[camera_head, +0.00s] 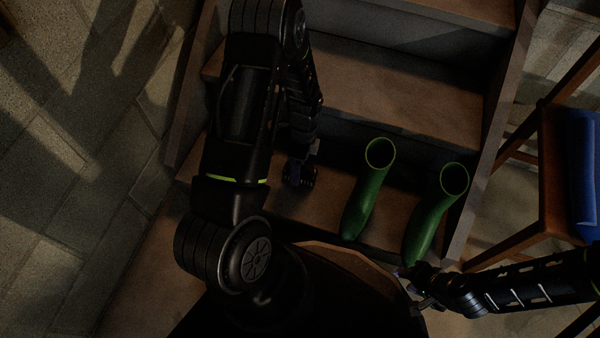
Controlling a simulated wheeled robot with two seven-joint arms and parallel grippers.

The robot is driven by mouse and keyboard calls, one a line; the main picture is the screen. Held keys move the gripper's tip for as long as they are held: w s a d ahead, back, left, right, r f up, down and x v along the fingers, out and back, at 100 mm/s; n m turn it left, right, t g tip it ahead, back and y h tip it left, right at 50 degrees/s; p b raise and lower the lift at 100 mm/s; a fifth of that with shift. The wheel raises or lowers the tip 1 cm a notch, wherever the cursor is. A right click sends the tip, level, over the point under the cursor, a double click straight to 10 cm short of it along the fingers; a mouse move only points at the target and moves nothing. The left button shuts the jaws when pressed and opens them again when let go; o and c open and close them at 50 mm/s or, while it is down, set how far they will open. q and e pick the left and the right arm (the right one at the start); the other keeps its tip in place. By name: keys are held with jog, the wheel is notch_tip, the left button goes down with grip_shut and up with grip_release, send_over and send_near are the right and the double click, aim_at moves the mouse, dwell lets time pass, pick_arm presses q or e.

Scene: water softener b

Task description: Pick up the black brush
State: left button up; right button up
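I cannot make out a black brush for certain; the scene is dark and my arms cover much of the middle. My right gripper (406,290) is at the lower right, by the rim of a dark rounded thing and below the green boots. Its fingers look spread, with nothing visible between them. My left arm reaches up over the steps and folds back down. Its gripper (299,177) hangs over the lower step, left of the boots. Its fingers are too dark to tell whether they are open or shut.
Two green boots (369,190) (437,212) stand on the lower step of the wooden stairs (400,95). A brown-rimmed rounded thing (350,258) lies in front of my body. A wooden chair with a blue cushion (580,170) is at right. The tiled floor at left is clear.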

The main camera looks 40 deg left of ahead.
pick_arm(q)
jog(key=shift+c, duration=0.6)
grip_shut()
dwell(0.4)
jog(key=shift+r, duration=0.15)
notch_tip(320, 180, up, 10)
jog(key=p, duration=0.4)
dwell(0.4)
